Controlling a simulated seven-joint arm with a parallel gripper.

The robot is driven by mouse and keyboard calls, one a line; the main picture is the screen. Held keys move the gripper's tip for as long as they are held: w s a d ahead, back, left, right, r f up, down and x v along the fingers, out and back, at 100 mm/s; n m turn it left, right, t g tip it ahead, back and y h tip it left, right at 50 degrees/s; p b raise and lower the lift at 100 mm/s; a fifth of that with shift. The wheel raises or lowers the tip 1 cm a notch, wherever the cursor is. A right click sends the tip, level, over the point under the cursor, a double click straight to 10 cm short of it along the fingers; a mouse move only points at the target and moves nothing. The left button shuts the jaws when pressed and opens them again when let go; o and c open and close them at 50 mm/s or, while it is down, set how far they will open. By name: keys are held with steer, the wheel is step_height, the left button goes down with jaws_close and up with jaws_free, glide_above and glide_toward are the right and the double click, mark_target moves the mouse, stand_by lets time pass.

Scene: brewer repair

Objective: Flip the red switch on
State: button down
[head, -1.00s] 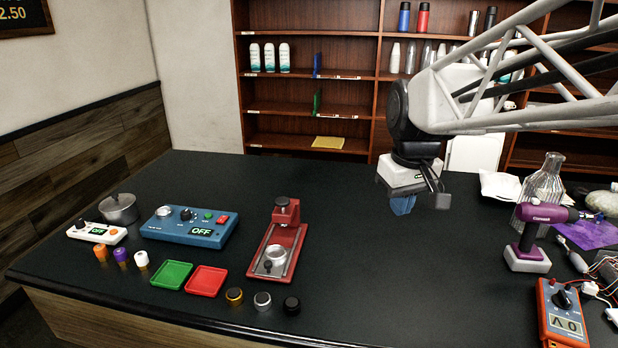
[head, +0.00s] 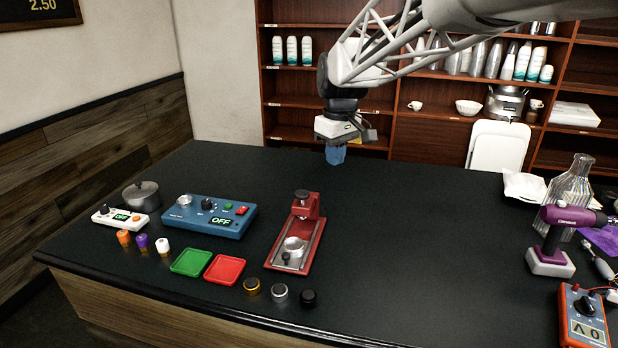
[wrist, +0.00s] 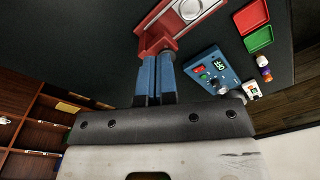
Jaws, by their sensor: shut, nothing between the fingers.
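The blue control box (head: 208,215) stands on the dark counter at left, with a dark knob, a small green button and a display reading OFF. The red switch (head: 242,210) is at its right end. The box also shows in the wrist view (wrist: 213,80), with the red switch (wrist: 200,71) on it. My gripper (head: 335,156) is shut and empty. It hangs above the counter's back part, to the right of and well apart from the box. Its blue fingers (wrist: 155,62) show side by side in the wrist view.
A red press (head: 306,230) stands right of the box. Green (head: 191,262) and red (head: 225,269) trays lie in front. A white switch unit (head: 120,217) and lidded pot (head: 141,195) are at left. The counter's middle is clear. A purple drill (head: 555,235) stands at right.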

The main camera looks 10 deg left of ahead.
steer(key=w+a+f+n, duration=0.2)
steer(key=w+a, duration=0.1)
steer(key=a, duration=0.5)
steer(key=w+a+f+n, duration=0.2)
steer(key=w+a, duration=0.1)
steer(key=a, duration=0.5)
steer(key=n+g, duration=0.1)
steer(key=n, duration=0.2)
glide_above(242, 209)
step_height(242, 209, down, 5)
steer(key=shift+w+r+h, duration=0.2)
steer(key=shift+w+h, duration=0.05)
steer(key=shift+h, duration=0.05)
steer(key=shift+f, duration=0.1)
steer(key=f, duration=0.4)
steer(key=s+f, duration=0.1)
steer(key=f, duration=0.8)
steer(key=shift+s+f, duration=0.35)
steer(key=shift+f, duration=0.2)
steer(key=shift+w, duration=0.1)
steer(key=shift+w+r, duration=0.3)
steer(key=shift+w, duration=0.25)
steer(key=shift+r, duration=0.15)
